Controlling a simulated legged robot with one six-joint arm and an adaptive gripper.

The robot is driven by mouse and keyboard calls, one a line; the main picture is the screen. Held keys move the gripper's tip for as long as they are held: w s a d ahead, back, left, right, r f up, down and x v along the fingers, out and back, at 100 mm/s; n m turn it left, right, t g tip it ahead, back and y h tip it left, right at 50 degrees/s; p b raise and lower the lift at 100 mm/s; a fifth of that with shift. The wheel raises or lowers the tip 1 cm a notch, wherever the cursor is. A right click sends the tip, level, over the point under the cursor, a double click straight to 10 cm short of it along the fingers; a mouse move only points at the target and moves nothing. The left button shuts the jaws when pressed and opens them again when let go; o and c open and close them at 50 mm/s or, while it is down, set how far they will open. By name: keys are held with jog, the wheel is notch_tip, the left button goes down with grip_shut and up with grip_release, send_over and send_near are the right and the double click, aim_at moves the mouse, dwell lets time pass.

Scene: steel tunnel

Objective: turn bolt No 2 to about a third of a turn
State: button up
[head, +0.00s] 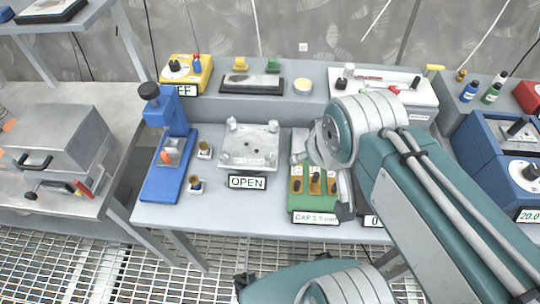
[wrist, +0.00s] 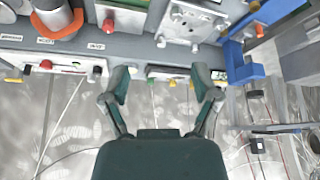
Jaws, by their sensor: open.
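A light metal plate (head: 249,147) with upright bolts near its corners lies on the grey bench, behind a sign reading OPEN (head: 248,182). One bolt (head: 232,124) stands at its back left and another (head: 273,126) at its back right. I cannot read any number on them. The plate also shows at the top of the wrist view (wrist: 188,22). My gripper (wrist: 162,90) is open in the wrist view, with nothing between its two fingers. It is apart from the plate. In the head view my arm stands right of the plate and my fingers cannot be made out.
A blue press (head: 168,150) stands left of the plate. A green block (head: 314,190) with brass pieces, labelled GAP, stands right of it, partly behind my arm. A raised back shelf holds a yellow box (head: 187,72), a dark tray (head: 252,84) and a white box (head: 385,92).

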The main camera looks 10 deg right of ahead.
jog(key=w+a+f+n+g+h, duration=0.2)
jog(key=w+a+f+n+g, duration=0.15)
jog(key=w+n, duration=0.55)
jog(key=n+h, duration=0.2)
jog(key=n, duration=1.2)
send_near(269, 157)
jog(key=x, duration=0.9)
jog(key=shift+d+f, duration=0.15)
jog(key=shift+f, duration=0.2)
grip_shut()
